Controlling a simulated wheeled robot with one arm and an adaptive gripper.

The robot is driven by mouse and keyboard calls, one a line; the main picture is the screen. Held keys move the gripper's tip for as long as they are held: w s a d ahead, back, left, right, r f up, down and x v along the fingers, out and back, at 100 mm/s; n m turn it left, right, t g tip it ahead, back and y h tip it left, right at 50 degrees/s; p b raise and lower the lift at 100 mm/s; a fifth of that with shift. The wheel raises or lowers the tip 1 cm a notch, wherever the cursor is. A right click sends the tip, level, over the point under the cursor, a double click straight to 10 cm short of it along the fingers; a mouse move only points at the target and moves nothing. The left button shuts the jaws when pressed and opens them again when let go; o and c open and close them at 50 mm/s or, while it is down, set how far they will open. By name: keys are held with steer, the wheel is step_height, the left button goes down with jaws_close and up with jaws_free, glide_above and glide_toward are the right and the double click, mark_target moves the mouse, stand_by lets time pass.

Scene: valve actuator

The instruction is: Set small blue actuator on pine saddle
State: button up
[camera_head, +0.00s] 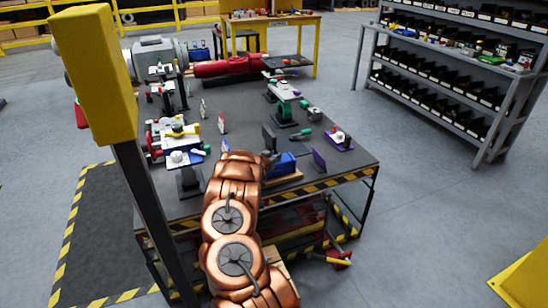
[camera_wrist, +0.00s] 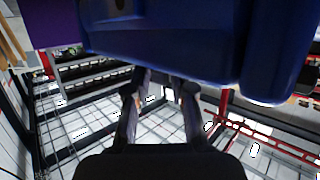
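The small blue actuator (camera_head: 284,163) is at the front edge of the dark bench, just right of the end of my copper arm. A pale wooden piece, which looks like the pine saddle (camera_head: 287,179), shows just below it. I cannot tell whether the two touch. In the wrist view the blue actuator (camera_wrist: 170,40) fills the top, very close to the camera. My gripper (camera_wrist: 161,78) has two dark fingers with a gap between them. Their tips meet the actuator's lower edge and are partly hidden, so a grip on it is unclear.
A purple panel (camera_head: 319,159) stands right of the actuator, and a purple tray (camera_head: 340,141) lies behind it. A dark upright plate (camera_head: 269,138) stands close behind. A yellow-topped post (camera_head: 93,70) rises at left.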

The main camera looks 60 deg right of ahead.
steer(key=shift+o, duration=1.3)
steer(key=shift+f, duration=0.1)
steer(key=shift+v, duration=1.25)
steer(key=b+v, duration=0.1)
steer(key=v, duration=0.8)
steer(key=shift+a+r, duration=0.2)
steer(key=shift+a, duration=0.05)
steer(key=shift+s, duration=0.1)
